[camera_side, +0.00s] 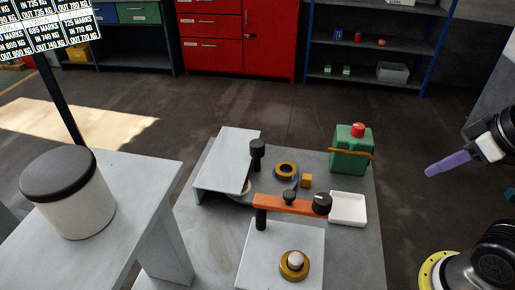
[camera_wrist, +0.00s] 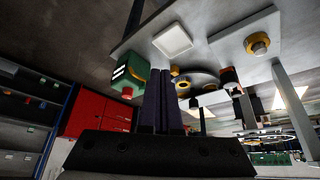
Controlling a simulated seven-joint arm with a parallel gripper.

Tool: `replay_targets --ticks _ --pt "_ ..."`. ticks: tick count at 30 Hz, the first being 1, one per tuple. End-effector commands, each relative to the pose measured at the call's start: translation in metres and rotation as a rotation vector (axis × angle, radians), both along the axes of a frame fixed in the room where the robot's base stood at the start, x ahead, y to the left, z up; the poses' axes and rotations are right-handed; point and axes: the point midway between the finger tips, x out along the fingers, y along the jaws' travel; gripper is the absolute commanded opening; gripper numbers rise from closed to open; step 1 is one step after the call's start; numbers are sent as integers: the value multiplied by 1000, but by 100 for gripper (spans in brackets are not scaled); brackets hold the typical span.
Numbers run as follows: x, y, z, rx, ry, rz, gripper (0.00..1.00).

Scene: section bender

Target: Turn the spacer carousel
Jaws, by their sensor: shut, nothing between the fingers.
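The spacer carousel looks to be the low grey disc (camera_side: 290,184) on the bench, partly hidden by the orange bar and the parts around it. A bronze ring (camera_side: 286,170) and a small yellow block (camera_side: 306,181) show at it. In the wrist view the disc (camera_wrist: 208,78) appears beyond my fingertips, upside down. My gripper (camera_side: 429,172) is at the right in the side view, its purple fingers pointing left, clear of the bench and apart from the carousel. In the wrist view my gripper's fingers (camera_wrist: 161,72) are together and empty.
A green box with a red button (camera_side: 358,130) stands at the bench's back right. An orange bar (camera_side: 285,204) with black knobs crosses in front of the carousel. A white tray (camera_side: 348,209) lies right of it, a raised pale plate (camera_side: 228,158) left. A bronze-ringed post (camera_side: 295,264) is in front.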

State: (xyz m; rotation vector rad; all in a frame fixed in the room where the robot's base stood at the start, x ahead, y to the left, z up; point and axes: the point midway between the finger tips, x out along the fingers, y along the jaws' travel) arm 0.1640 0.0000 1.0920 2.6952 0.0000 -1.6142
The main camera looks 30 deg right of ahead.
Motion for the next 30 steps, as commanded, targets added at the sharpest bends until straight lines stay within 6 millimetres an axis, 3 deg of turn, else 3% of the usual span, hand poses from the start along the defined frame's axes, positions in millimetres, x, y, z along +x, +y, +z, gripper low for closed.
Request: replay_targets --ticks 2,7,11,15,21,24,30 --pt "0 0 0 0 0 0 4" --pt "-6 0 4 -14 31 28 34" --pt "6 0 42 -31 18 60 58" --pt "37 4 89 -49 45 117 79" --pt "100 17 142 -72 110 211 79" --pt "136 27 158 -81 147 259 79" --pt "208 54 166 -98 223 351 79"
